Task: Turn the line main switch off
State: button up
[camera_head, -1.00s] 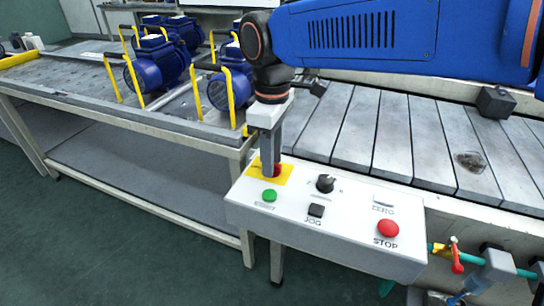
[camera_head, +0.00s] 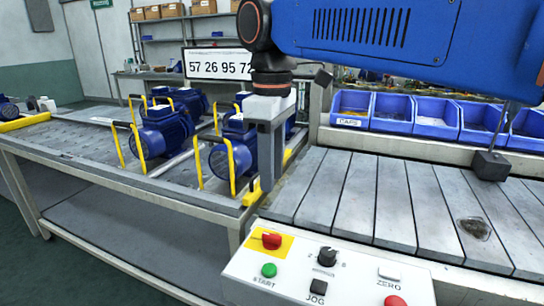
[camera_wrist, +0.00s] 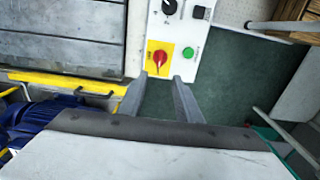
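The main switch is a red rotary knob (camera_head: 271,241) on a yellow plate (camera_head: 285,245) at the left end of the white control panel (camera_head: 340,272). The knob also shows in the wrist view (camera_wrist: 159,59), where its grip bar looks slanted; I cannot read its position marks. My gripper (camera_head: 266,188) hangs pointing down above and behind the switch, clear of it. In the wrist view the two fingers (camera_wrist: 160,80) stand apart with nothing between them, and the knob lies just beyond their tips.
The panel also bears a green START button (camera_head: 269,270), a black selector (camera_head: 327,257), a black JOG button (camera_head: 318,286), a ZERO button (camera_head: 389,272) and a red button (camera_head: 395,301). A slatted conveyor (camera_head: 395,200) lies behind. Blue pumps (camera_head: 165,135) with yellow handles stand left.

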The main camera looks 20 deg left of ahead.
jog(key=shift+r, duration=1.35)
jog(key=w+d+f+m+t, duration=0.1)
jog(key=w+d+f+m, duration=0.15)
jog(key=d, duration=0.65)
jog(key=w+d+f+m+y, duration=0.1)
jog(key=d+f+m, duration=0.15)
jog(key=d, duration=0.65)
jog(key=w+d+f+m+t, duration=0.1)
jog(key=w+d+f+m, duration=0.15)
jog(key=d, duration=0.65)
jog(key=s+d+f+m+t, duration=0.1)
jog(key=s+d+f+m, duration=0.2)
jog(key=d+f, duration=0.3)
jog(key=s+d+f+m+t, duration=0.1)
jog(key=s+d+f+m, duration=0.3)
jog(key=d, duration=0.4)
jog(key=s+d+f+m+h, duration=0.1)
jog(key=s+d+f+m, duration=0.2)
jog(key=s+d+f, duration=0.2)
notch_tip(320, 180, down, 3)
jog(key=shift+s+d+f+m+t, duration=0.15)
jog(key=shift+d+m+t, duration=0.25)
jog(key=shift+d, duration=0.85)
jog(key=shift+s, duration=0.15)
